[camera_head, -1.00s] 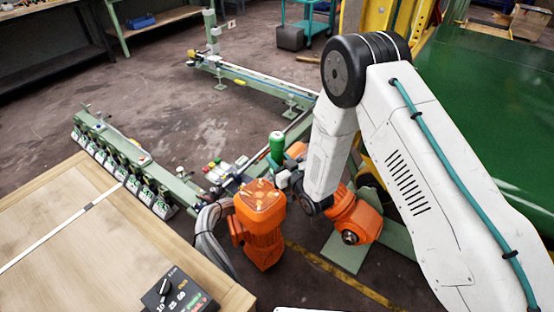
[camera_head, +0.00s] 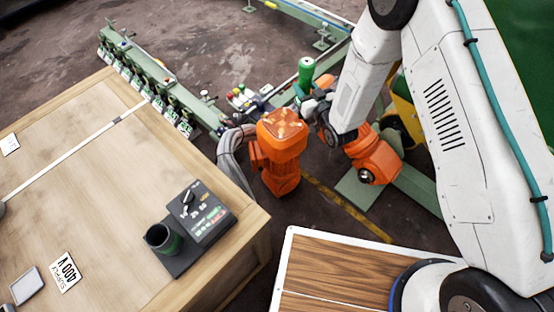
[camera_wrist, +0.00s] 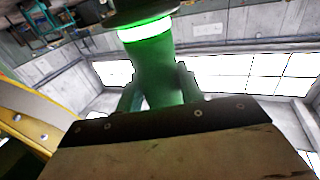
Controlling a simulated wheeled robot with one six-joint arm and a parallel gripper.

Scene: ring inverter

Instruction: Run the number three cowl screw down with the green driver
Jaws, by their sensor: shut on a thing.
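My gripper (camera_head: 308,98) is shut on the green driver (camera_head: 306,72), which stands upright behind the orange motor. In the wrist view the green driver (camera_wrist: 155,65) fills the upper middle, with a bright ring near its dark top. The orange motor (camera_head: 278,178) stands on the floor beside the bench. Its cowl (camera_head: 282,126) faces up, with small pale marks on top; I cannot make out single screws or their numbers. The driver is behind and slightly right of the cowl in the picture, apparently apart from it. The driver's tip is hidden.
A wooden bench (camera_head: 90,190) fills the left. Grey cables (camera_head: 232,152) hang by the motor. Green rails (camera_head: 150,75) lie behind.

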